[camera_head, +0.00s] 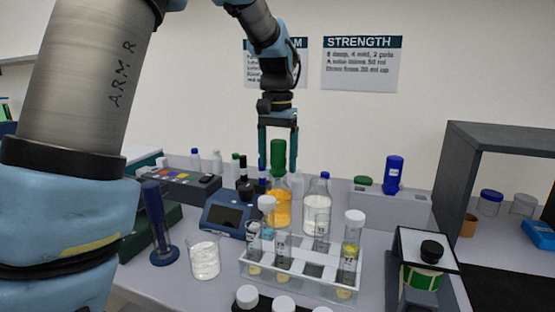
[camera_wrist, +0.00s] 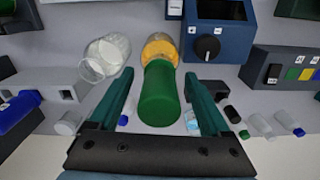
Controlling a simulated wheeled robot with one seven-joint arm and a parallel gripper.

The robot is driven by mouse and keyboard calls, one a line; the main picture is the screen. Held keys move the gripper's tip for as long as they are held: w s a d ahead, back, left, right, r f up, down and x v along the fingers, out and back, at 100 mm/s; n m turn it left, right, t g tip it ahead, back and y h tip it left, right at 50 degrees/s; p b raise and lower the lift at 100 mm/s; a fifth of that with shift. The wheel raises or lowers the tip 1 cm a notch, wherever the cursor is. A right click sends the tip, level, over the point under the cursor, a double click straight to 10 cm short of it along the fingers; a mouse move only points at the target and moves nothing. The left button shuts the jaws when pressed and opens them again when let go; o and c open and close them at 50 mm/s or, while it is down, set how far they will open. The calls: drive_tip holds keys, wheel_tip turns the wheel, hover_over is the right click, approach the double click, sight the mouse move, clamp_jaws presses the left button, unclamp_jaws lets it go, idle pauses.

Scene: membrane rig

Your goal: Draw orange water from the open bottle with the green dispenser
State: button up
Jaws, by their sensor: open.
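The open bottle (camera_head: 279,207) holds orange liquid and stands on the bench behind the tube rack. The green dispenser (camera_head: 278,158) is upright at the bottle's mouth; I cannot tell how far its tip reaches in. In the wrist view the dispenser (camera_wrist: 160,95) hides part of the bottle (camera_wrist: 160,47). My gripper (camera_head: 278,165) points down from above, with one finger on each side of the dispenser. In the wrist view the fingers (camera_wrist: 160,100) are apart, with visible gaps to the green body.
A clear bottle (camera_head: 316,213) stands close on the right. A blue device (camera_head: 229,217) is on the left. A tube rack (camera_head: 300,280) with capped tubes and a beaker (camera_head: 204,257) stand in front. A grey shelf (camera_head: 500,150) is at right.

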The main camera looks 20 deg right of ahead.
sight(277, 141)
drive_tip(key=shift+r, duration=0.1)
wheel_tip(277, 141, up, 11)
drive_tip(key=shift+f+b, duration=0.2)
drive_tip(key=shift+b, duration=0.35)
idle(1.4)
